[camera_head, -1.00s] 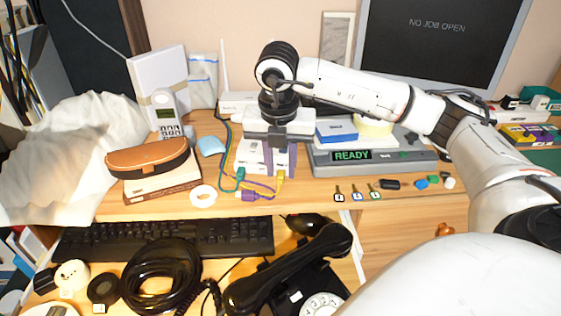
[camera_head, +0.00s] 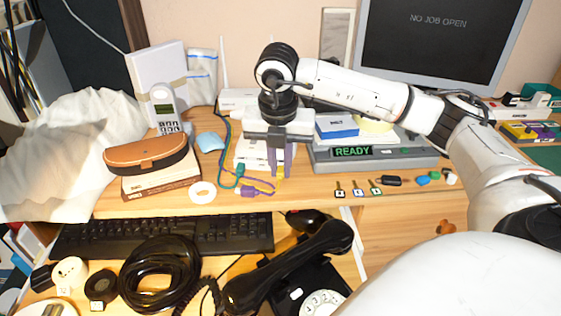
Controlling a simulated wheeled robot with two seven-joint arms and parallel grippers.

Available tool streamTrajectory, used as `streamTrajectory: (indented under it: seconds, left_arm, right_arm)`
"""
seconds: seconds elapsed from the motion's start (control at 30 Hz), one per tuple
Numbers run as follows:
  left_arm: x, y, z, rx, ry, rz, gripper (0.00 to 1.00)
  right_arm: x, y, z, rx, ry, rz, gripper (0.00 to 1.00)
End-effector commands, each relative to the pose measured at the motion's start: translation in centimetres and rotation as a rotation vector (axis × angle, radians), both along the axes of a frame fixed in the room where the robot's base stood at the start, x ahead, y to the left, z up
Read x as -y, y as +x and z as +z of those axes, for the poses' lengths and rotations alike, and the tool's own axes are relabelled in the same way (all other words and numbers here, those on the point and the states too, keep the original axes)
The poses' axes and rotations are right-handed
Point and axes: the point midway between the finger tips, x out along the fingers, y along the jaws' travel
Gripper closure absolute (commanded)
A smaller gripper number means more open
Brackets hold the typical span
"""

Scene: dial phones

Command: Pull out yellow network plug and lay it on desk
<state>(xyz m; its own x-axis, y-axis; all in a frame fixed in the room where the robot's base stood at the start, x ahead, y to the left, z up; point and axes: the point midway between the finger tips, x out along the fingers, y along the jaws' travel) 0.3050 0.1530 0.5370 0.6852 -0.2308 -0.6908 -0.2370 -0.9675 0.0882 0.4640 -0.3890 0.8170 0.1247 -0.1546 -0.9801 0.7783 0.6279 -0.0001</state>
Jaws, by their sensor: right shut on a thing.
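My right gripper (camera_head: 281,172) points down at the front of the white network box (camera_head: 250,152) on the desk (camera_head: 320,190). Its purple fingers are shut on the yellow network plug (camera_head: 279,173), whose small visible part shows at the fingertips. Whether the plug still sits in its socket cannot be told, since the gripper covers that spot. A teal plug (camera_head: 239,170) and a purple plug (camera_head: 248,191) are to the left. My left gripper is not in view.
A grey device with a READY display (camera_head: 352,152) stands to the right. Labelled keys (camera_head: 357,188) and small items lie in front of it. A white tape ring (camera_head: 203,192) and a brown case (camera_head: 146,154) are to the left. The keyboard (camera_head: 160,236) and black phone (camera_head: 290,268) are lower down.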

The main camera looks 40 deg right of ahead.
Motion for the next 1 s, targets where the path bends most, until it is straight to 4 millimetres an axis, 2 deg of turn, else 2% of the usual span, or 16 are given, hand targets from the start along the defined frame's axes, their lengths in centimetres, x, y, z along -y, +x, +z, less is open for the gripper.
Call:
streamTrajectory:
  seconds: [1.0]
  left_arm:
    - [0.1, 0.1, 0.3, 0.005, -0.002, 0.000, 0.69]
  right_arm:
    - [-1.9, -1.5, 0.0, 0.001, 0.001, 0.000, 0.99]
